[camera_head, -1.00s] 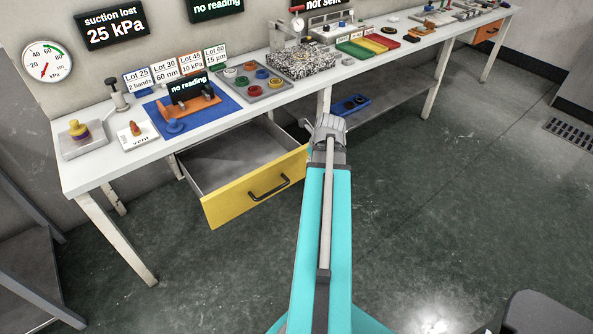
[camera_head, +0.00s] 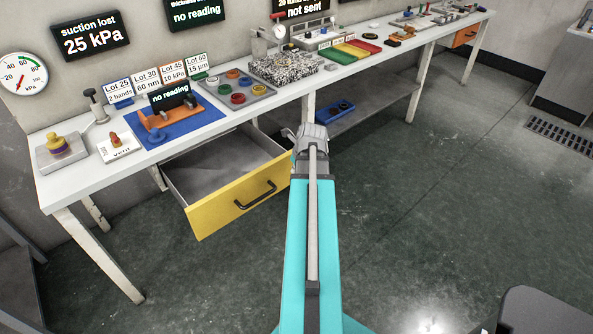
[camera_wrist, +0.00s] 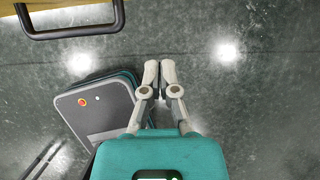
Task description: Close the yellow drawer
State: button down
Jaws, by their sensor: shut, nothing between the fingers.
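The yellow drawer (camera_head: 222,212) stands pulled out from under the white bench, with its grey inside open to view. Its dark bar handle (camera_head: 255,194) is on the front face, and the handle also shows at the top left of the wrist view (camera_wrist: 75,34). My gripper (camera_wrist: 160,68) is shut and empty, with its fingertips apart from the handle, below and to the right of it in the wrist view. In the head view my arm ends close to the right end of the drawer front, and the fingers are hidden there.
The white bench (camera_head: 62,190) carries a blue mat, lot signs, a tray of coloured rings and other items. A lower shelf (camera_head: 372,108) with a blue tray (camera_head: 335,115) lies right of the drawer. The floor (camera_head: 440,190) in front is clear.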

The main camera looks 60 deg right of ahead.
aim_at(280, 178)
jog(key=shift+w+d+f+b, duration=0.25)
jog(key=shift+w+f+b, duration=0.75)
jog(key=shift+w+f, duration=0.1)
jog(key=shift+w+d+f+b, duration=0.3)
jog(key=shift+w+f+b, duration=0.7)
jog(key=shift+w+f, duration=0.1)
jog(key=shift+w+d+f+b, duration=0.25)
jog(key=shift+w+f+b, duration=0.75)
jog(key=shift+w+f, duration=0.1)
